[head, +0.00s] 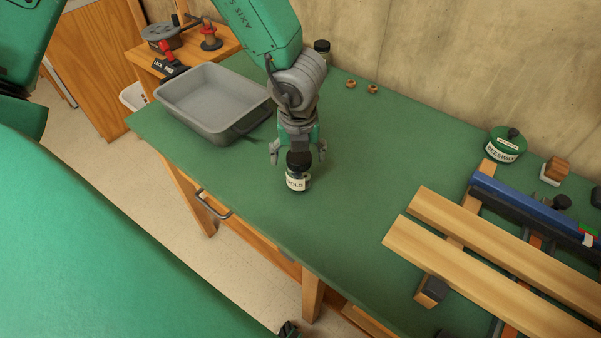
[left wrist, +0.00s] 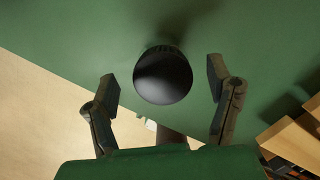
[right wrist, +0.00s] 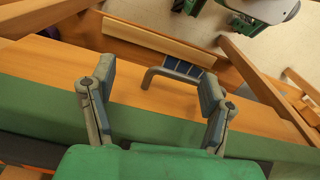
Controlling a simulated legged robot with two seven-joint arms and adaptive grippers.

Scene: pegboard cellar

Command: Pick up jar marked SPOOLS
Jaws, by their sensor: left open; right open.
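A small jar (head: 298,183) with a black lid and a pale label stands upright on the green bench top; the label's visible letters end in "OLS". My left gripper (head: 298,154) points down over it, open, one finger on each side of the lid. In the left wrist view the round black lid (left wrist: 163,76) lies between the two spread fingers, with a gap on both sides. My right gripper (right wrist: 157,82) is open and empty in the right wrist view, near a drawer handle (right wrist: 181,73) on the wooden bench front.
A grey tray (head: 215,78) stands left of the jar. A green jar marked BEESWAX (head: 506,147) is at the back right. Wooden boards (head: 480,270) and a blue bar clamp (head: 535,208) fill the right. Two small brass nuts (head: 372,89) lie behind. Bench around the jar is clear.

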